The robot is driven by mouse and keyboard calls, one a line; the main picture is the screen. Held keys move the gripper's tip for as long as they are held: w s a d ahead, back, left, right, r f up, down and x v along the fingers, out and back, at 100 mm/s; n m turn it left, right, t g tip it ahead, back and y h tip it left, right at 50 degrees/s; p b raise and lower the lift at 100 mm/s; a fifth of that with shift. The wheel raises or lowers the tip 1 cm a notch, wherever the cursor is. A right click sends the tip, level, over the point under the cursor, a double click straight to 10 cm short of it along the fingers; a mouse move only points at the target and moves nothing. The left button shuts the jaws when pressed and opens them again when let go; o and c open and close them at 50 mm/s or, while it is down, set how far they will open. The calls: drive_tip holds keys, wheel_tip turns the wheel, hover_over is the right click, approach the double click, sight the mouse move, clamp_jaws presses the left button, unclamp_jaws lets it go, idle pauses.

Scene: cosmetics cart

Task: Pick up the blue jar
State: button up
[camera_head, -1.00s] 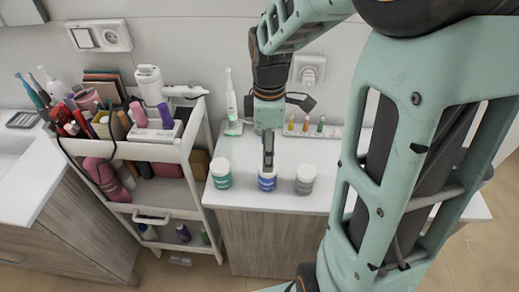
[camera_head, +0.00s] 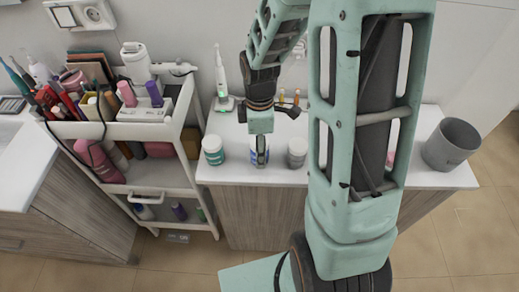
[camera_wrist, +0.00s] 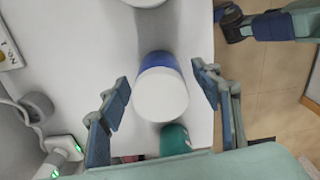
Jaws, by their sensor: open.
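The blue jar (camera_wrist: 160,95) has a white lid and a blue band. In the wrist view it stands between the two spread fingers of my gripper (camera_wrist: 163,96), with a gap on each side. In the head view the blue jar (camera_head: 259,159) stands on the white counter, partly hidden by my gripper (camera_head: 260,147), which is right over it. The fingers are open and hold nothing.
A teal jar (camera_head: 213,150) stands to the left of the blue jar and a grey jar (camera_head: 297,152) to the right, both close. An electric toothbrush (camera_head: 221,80) stands behind. A grey bin (camera_head: 451,145) is at the right. A loaded cart (camera_head: 150,130) stands at the left.

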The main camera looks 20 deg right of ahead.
drive_tip(key=c, duration=1.3)
drive_tip(key=shift+c, duration=0.2)
drive_tip(key=shift+r, duration=0.2)
